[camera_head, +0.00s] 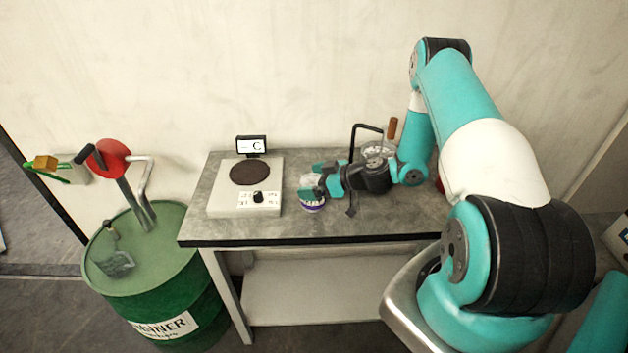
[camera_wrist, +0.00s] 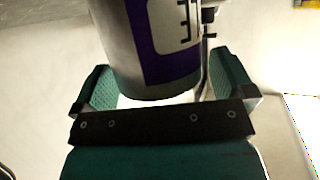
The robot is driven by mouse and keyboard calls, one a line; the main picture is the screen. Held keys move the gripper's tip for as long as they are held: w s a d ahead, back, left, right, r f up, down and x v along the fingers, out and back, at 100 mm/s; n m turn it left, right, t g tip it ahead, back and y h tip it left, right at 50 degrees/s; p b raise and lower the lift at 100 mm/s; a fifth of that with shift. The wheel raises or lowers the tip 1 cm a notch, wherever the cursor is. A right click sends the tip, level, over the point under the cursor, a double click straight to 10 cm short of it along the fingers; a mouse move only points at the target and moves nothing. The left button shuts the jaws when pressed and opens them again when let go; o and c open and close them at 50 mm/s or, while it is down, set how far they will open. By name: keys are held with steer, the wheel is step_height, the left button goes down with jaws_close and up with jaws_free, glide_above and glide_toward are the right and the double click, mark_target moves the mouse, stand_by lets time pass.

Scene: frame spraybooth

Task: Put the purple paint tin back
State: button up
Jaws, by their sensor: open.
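The purple paint tin (camera_head: 313,206), with a white label band, stands on the grey bench top just right of the white hotplate. In the wrist view the tin (camera_wrist: 172,40) is silver with a purple label and black marks. My gripper (camera_head: 309,184) reaches in from the right at the tin and hides part of it. In the wrist view the teal fingers (camera_wrist: 160,80) are open, one on each side of the tin, with gaps showing beside it.
A glass jar (camera_head: 372,149) and a bent black rod stand behind my arm. A green drum (camera_head: 130,270) is left of the bench (camera_head: 225,240). The bench's front right is clear.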

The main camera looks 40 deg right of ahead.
steer(key=b+v, duration=0.4)
steer(key=v, duration=0.7)
steer(key=s+a+r+n+g+y, duration=0.1)
steer(key=a+r+g, duration=0.4)
steer(key=a, duration=0.5)
steer(key=s+a+r+n+g+y, duration=0.15)
steer(key=a+r+g, duration=0.25)
steer(key=a+r, duration=0.5)
steer(key=s+a+r+m+g+h, duration=0.1)
steer(key=s+a+r, duration=0.3)
steer(key=s, duration=0.4)
steer(key=s+a+r+m+g+h, duration=0.1)
steer(key=s+a+r+h, duration=0.2)
steer(key=s+a, duration=0.3)
steer(key=s+h, duration=0.1)
steer(key=s, duration=0.2)
steer(key=shift+a+r, duration=0.2)
steer(key=shift+r, duration=0.2)
steer(key=shift+h, duration=0.25)
